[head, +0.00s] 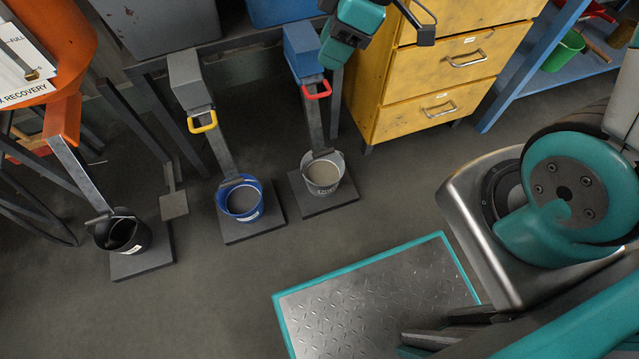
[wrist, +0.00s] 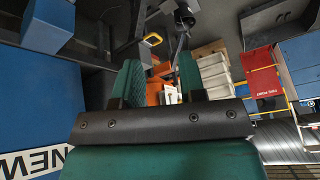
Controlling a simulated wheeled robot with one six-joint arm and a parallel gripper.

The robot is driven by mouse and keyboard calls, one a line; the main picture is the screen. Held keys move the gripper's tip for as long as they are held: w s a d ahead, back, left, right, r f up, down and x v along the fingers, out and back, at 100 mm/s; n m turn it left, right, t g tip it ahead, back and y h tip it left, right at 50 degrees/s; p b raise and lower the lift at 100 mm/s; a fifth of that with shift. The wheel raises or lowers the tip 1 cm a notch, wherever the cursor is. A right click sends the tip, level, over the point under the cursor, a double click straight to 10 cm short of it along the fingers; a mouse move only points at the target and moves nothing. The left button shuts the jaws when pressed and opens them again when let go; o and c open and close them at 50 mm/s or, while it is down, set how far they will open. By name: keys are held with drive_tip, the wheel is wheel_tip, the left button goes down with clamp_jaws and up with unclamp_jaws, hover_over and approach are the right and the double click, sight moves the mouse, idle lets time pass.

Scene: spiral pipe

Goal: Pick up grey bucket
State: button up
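The grey bucket (head: 323,181) stands upright on a dark square plate on the floor in the head view, filled with greyish material. A slanted grey chute with a red handle (head: 318,89) reaches down to its rim from a blue box. My gripper (wrist: 160,80) shows in the wrist view with two teal fingers spread apart and nothing held between them. In the head view, the teal end of my arm (head: 357,22) is at the top, above and apart from the bucket. I cannot make out the grey bucket in the wrist view.
A blue bucket (head: 242,201) and a black bucket (head: 124,235) stand left of the grey one on similar plates. A yellow drawer cabinet (head: 430,85) is close at right. A blue shelf (head: 545,92) holds a green bucket (head: 564,50).

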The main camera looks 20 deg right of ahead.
drive_tip(key=w+d+f+n+b, duration=0.2)
drive_tip(key=w+f, duration=0.1)
drive_tip(key=f, duration=0.5)
drive_tip(key=w+d+f+n+b, duration=0.1)
drive_tip(key=w+d+f+b, duration=0.1)
drive_tip(key=f, duration=0.7)
drive_tip(key=n+t+b, duration=0.1)
drive_tip(key=n+b, duration=0.3)
approach(324, 152)
drive_tip(key=shift+h, duration=0.4)
drive_tip(key=b+x, duration=0.4)
drive_tip(key=b, duration=0.1)
drive_tip(key=shift+w+a+f+b, duration=0.1)
drive_tip(key=shift+a+f+b, duration=0.2)
drive_tip(key=shift+a, duration=0.05)
drive_tip(key=b+x, duration=0.4)
drive_tip(key=x, duration=0.2)
drive_tip(key=shift+f, duration=0.1)
clamp_jaws()
